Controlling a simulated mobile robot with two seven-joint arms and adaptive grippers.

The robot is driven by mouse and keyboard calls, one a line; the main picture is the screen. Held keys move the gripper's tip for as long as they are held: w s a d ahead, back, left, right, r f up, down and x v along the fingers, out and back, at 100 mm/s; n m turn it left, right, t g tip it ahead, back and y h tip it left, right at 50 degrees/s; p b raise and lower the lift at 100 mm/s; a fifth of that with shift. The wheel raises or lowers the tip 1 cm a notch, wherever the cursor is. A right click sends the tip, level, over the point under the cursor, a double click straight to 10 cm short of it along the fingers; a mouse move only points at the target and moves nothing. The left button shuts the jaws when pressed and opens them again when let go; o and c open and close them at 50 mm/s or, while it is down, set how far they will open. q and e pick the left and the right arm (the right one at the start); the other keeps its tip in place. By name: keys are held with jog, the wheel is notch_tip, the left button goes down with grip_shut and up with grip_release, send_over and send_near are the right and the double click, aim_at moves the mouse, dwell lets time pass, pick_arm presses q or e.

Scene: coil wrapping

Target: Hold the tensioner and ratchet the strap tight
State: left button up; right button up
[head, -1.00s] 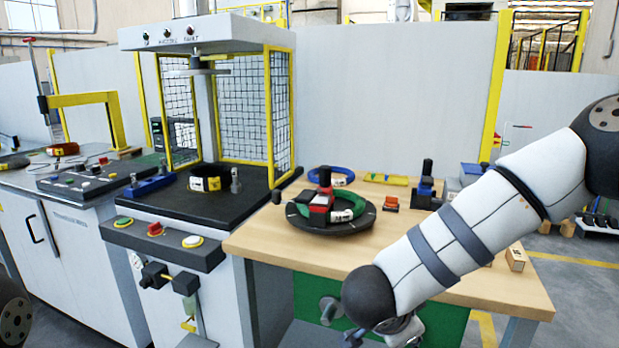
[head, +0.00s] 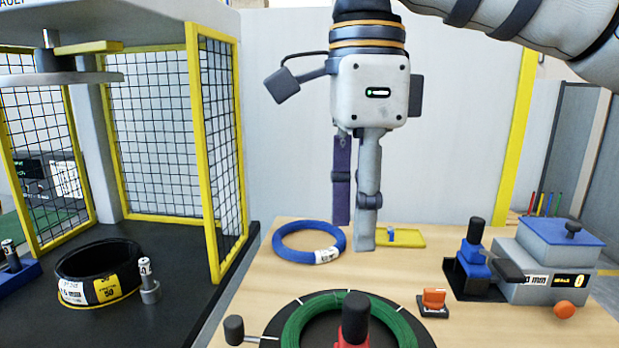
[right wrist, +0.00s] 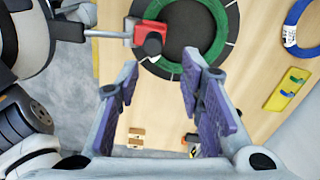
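The tensioner (head: 353,325) is a red tool with an upright black knob, cut off by the bottom edge in the head view. In the right wrist view the tensioner (right wrist: 148,36) sits at the rim of the green coil (head: 300,325) on the dark round turntable (right wrist: 180,28). A metal rod with a dark grip (right wrist: 70,30) extends left from it there. My right gripper (head: 354,235) hangs above the table, pointing down. Its fingers (right wrist: 155,85) are apart with nothing between them, clear of the tensioner. No strap can be made out. My left gripper is not recognisable in either view.
A blue coil (head: 290,246) and a yellow tray (head: 408,241) lie at the back of the table. An orange-topped block (head: 433,302), a blue-black device (head: 474,268) and a grey box with display (head: 545,285) stand right. The caged press (head: 215,150) is left.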

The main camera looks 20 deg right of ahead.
aim_at(359, 299)
jog(key=shift+f, duration=0.1)
jog(key=f, duration=0.1)
jog(key=s+f, duration=0.1)
jog(key=f, duration=0.1)
jog(key=shift+s, duration=0.3)
notch_tip(359, 299, down, 9)
jog(key=shift+w+r, duration=0.1)
jog(key=shift+r, duration=0.1)
pick_arm(q)
jog(key=shift+s, duration=0.4)
pick_arm(e)
grip_shut()
dwell(0.5)
